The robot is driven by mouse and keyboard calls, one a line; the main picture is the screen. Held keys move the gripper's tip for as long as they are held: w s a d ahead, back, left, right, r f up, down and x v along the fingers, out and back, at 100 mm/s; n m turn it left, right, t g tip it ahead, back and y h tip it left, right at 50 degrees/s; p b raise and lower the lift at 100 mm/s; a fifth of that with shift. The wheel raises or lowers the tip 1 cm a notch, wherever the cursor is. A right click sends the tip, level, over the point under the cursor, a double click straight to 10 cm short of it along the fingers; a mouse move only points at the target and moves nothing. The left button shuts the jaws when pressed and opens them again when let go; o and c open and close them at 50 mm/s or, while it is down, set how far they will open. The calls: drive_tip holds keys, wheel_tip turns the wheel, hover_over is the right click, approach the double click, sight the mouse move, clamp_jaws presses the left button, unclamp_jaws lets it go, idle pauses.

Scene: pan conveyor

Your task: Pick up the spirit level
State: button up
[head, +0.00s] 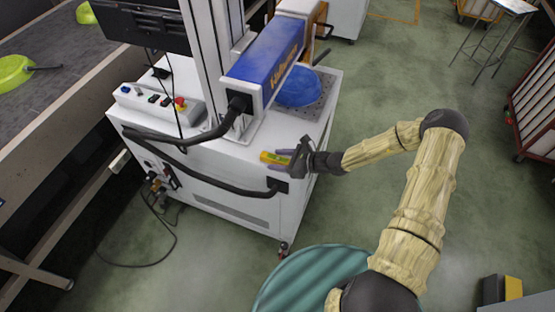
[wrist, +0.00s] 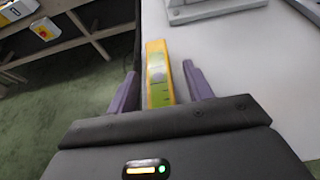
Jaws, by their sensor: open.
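The spirit level (head: 273,158) is a small yellow bar with a green face. It lies at the front edge of the white machine's top in the head view. In the wrist view the spirit level (wrist: 158,75) points away from me, between my two purple fingers. My gripper (head: 287,160) is open around it, and in the wrist view the gripper (wrist: 162,85) shows a gap on each side of the level. The near end of the level is hidden behind the dark gripper body.
The white machine (head: 225,205) carries a blue laser head (head: 265,62), a control box (head: 158,103) and a blue item (head: 299,88). A black cable (head: 205,183) loops along its front. A conveyor (head: 60,65) with green pans stands at left.

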sight(280, 159)
drive_tip(key=shift+c, duration=0.2)
clamp_jaws()
idle(0.3)
wheel_tip(280, 159, up, 10)
drive_tip(key=shift+r+b, duration=0.1)
drive_tip(key=shift+b, duration=0.25)
